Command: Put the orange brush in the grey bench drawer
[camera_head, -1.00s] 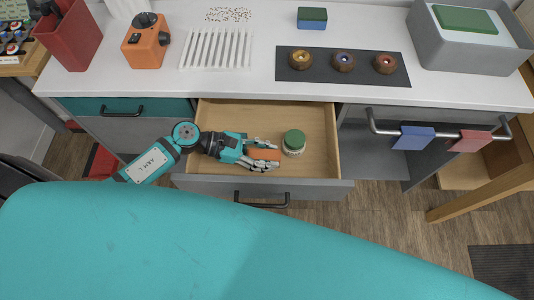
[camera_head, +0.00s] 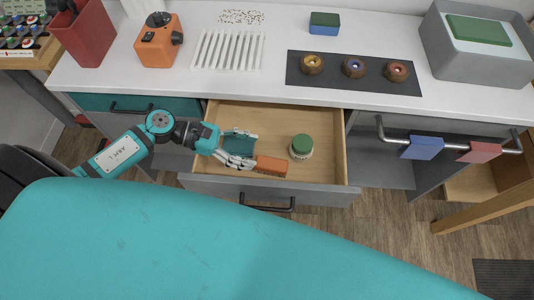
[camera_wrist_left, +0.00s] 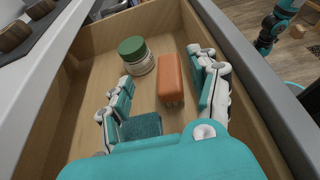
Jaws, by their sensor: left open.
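The orange brush (camera_head: 271,165) lies on the floor of the open grey bench drawer (camera_head: 300,188), near its front wall. It also shows in the left wrist view (camera_wrist_left: 171,80). My left gripper (camera_head: 248,151) is inside the drawer at its left part, fingers spread, just left of the brush. In the left wrist view my left gripper (camera_wrist_left: 165,95) is open with no brush held, and the brush lies ahead, near one finger. Whether that finger touches it I cannot tell. In the wrist view, part of an arm (camera_wrist_left: 275,30) shows at upper right; its jaws are unclear.
A green-lidded jar (camera_head: 302,146) stands in the drawer right of the brush. A dark teal textured block (camera_wrist_left: 141,127) lies close by my fingers. The white counter (camera_head: 270,77) overhangs the drawer's back. A rail (camera_head: 440,149) with two cloths is at right.

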